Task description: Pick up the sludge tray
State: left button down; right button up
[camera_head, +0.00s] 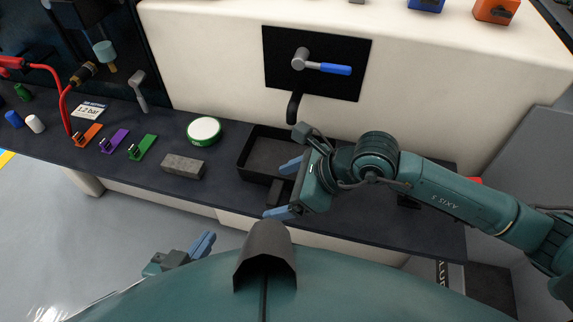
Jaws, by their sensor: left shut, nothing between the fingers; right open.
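The sludge tray (246,174) is a black, shallow, open tray on the dark bench, under a black bent spout. My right gripper (276,191) is open at the tray's front right, its blue fingers spread apart. A dark part, maybe the tray's handle, shows between these fingers; I cannot tell if they touch it. The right hand hides the tray's right side. My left gripper (208,240) is shut and empty, low in front of the bench and apart from the tray.
A grey block (183,166) and a round green-rimmed white dish (204,131) stand left of the tray. Orange, purple and green clips (142,147) lie further left. A lever with a blue handle (335,69) is on the wall panel behind. The front bench strip between block and tray is clear.

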jog(key=shift+x, duration=1.3)
jog(key=shift+c, duration=0.5)
jog(key=c, duration=1.1)
jog(key=shift+r, duration=0.1)
